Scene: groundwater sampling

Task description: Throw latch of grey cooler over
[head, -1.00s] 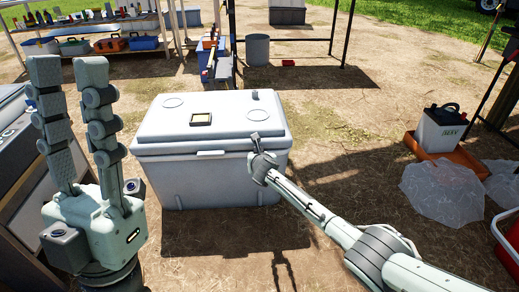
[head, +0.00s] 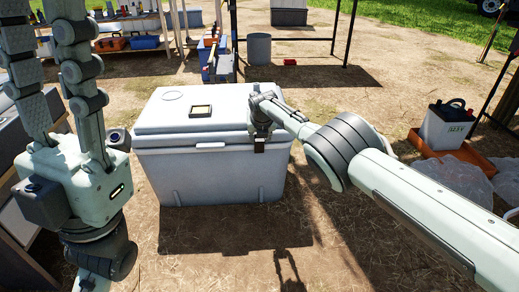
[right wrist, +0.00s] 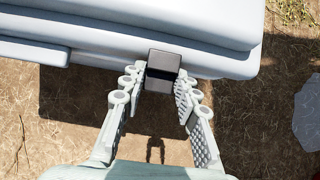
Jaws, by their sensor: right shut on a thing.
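The grey cooler (head: 212,175) stands on the ground in the middle of the head view with its lid down. Its dark latch (head: 259,146) is at the right part of the front, just below the lid edge. In the right wrist view the latch (right wrist: 164,60) lies between my fingertips, against the cooler's front edge. My right gripper (head: 260,128) is shut on the latch; it also shows in the right wrist view (right wrist: 161,78). My left gripper (head: 42,40) is raised at the left, fingers up, apart and empty, away from the cooler.
A white container with a dark handle (head: 447,125) stands in an orange tray (head: 470,155) at the right. A grey bucket (head: 258,49) and a shelf with coloured boxes (head: 122,43) are behind. A table borders the left. Bare ground lies in front of the cooler.

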